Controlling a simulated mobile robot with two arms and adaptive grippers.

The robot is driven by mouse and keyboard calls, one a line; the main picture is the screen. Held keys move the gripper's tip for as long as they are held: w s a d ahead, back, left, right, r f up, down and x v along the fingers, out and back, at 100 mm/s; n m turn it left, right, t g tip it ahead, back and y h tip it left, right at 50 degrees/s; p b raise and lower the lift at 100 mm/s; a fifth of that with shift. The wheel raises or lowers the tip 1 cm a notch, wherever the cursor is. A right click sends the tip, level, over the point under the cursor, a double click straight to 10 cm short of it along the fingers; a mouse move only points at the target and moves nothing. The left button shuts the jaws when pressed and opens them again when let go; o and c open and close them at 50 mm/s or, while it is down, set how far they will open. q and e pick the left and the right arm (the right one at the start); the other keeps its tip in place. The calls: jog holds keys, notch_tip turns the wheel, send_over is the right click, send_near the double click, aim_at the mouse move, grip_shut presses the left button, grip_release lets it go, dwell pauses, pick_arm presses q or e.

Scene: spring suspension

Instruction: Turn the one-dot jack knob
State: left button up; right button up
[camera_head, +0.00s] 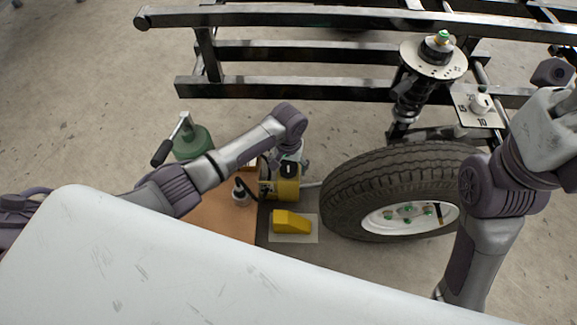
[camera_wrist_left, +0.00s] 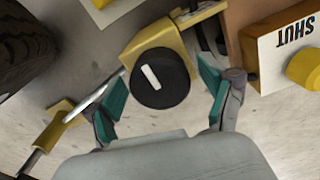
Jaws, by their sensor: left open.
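A round black knob (camera_wrist_left: 160,78) with a white bar mark sits on a yellow jack body in the left wrist view. In the head view the yellow jack (camera_head: 279,189) stands on the floor left of the tyre, with its black knob (camera_head: 288,170) on top. I cannot make out any dots. My left gripper (camera_wrist_left: 161,87) is open, its teal pads on either side of the knob with gaps between them and it. In the head view the left gripper (camera_head: 291,155) is over the jack and partly hides it.
The tyre (camera_head: 345,190) stands right of the jack. A yellow wedge (camera_head: 292,222) lies in front of it. A SHUT plate with a yellow knob (camera_wrist_left: 304,68) is close by.

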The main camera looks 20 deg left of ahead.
pick_arm(q)
jog(key=c, duration=1.2)
jog(key=shift+o, duration=0.2)
jog(key=shift+r+m+p, duration=0.1)
jog(key=shift+m+p, duration=0.2)
jog(key=shift+p, duration=0.15)
